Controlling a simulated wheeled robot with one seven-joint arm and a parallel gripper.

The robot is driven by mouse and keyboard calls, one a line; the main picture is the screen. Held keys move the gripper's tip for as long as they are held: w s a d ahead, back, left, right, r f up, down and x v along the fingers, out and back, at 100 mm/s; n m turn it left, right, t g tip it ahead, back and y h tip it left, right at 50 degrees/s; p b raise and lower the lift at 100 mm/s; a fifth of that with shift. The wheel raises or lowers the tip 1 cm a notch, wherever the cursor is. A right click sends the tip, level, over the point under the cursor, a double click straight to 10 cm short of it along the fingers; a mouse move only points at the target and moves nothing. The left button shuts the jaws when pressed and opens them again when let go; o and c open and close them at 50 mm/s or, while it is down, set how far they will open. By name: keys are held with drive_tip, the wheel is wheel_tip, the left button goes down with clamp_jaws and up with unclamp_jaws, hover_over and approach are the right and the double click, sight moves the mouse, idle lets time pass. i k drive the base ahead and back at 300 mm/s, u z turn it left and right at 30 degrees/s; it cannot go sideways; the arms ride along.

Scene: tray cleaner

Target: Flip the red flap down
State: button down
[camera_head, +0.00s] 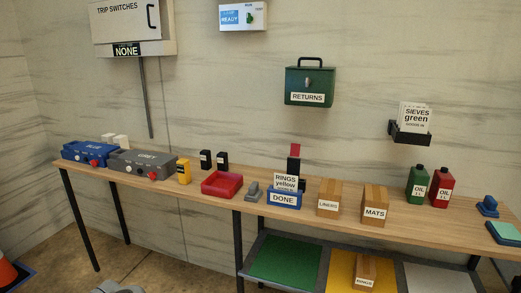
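A small red flap (295,150) stands upright at the top of a black post (293,167) at the back of the bench. The lower part of the post is hidden behind a white card reading "RINGS yellow" (286,182). The card stands in a blue holder marked "DONE" (284,199). My gripper is not in view, so whether it is open or shut does not show.
A red tray (239,184) and a grey block (253,191) lie left of the holder. Boxes marked "LINERS" (328,198) and "MATS" (374,206) stand to its right. The wooden bench (150,182) has narrow bare strips. A green case (309,87) hangs above.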

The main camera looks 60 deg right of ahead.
sight(295, 151)
drive_tip(key=u, duration=0.05)
drive_tip(key=i, duration=1.5)
drive_tip(key=z, duration=1.15)
drive_tip(key=i, duration=0.75)
drive_tip(key=z, duration=0.8)
